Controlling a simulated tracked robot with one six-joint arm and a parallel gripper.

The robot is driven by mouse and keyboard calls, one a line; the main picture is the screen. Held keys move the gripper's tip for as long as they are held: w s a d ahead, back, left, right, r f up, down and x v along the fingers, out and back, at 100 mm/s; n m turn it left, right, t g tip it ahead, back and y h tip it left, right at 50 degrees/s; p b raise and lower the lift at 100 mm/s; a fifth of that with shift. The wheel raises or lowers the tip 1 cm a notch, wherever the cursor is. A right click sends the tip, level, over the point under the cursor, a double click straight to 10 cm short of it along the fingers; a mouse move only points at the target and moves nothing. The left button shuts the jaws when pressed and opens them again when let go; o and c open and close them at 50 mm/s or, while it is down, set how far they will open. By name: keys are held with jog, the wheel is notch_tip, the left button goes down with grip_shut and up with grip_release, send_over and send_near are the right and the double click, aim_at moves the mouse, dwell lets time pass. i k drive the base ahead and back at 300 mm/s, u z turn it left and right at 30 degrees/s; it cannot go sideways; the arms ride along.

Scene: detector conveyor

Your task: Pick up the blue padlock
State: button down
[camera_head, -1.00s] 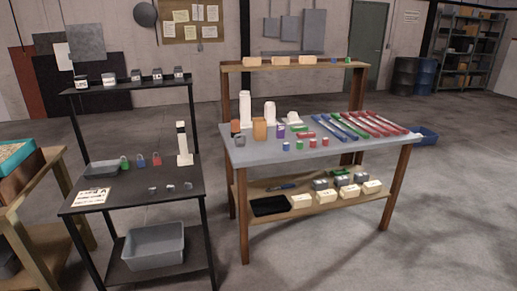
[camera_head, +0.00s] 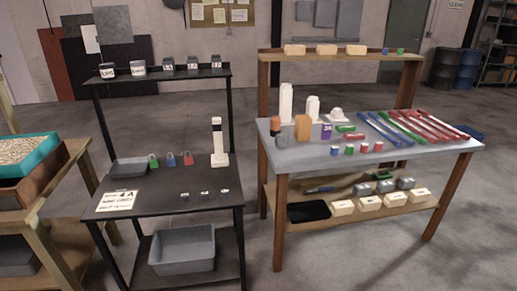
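The blue padlock (camera_head: 171,160) stands on the middle shelf of the black rack (camera_head: 150,197), between a green padlock (camera_head: 153,161) on its left and a red padlock (camera_head: 188,159) on its right. The three sit in a row with small gaps, near the back of the shelf. My gripper is not in view.
A grey tray (camera_head: 128,167) is left of the padlocks; a white post-like device (camera_head: 218,143) is to the right. A paper label (camera_head: 117,201) and small metal pieces lie in front. A workbench (camera_head: 370,157) stands right. Open floor (camera_head: 260,262) shows between them.

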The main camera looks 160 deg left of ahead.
aim_at(171, 162)
jog(key=u, duration=0.05)
jog(key=k, duration=0.8)
jog(key=u, duration=4.5)
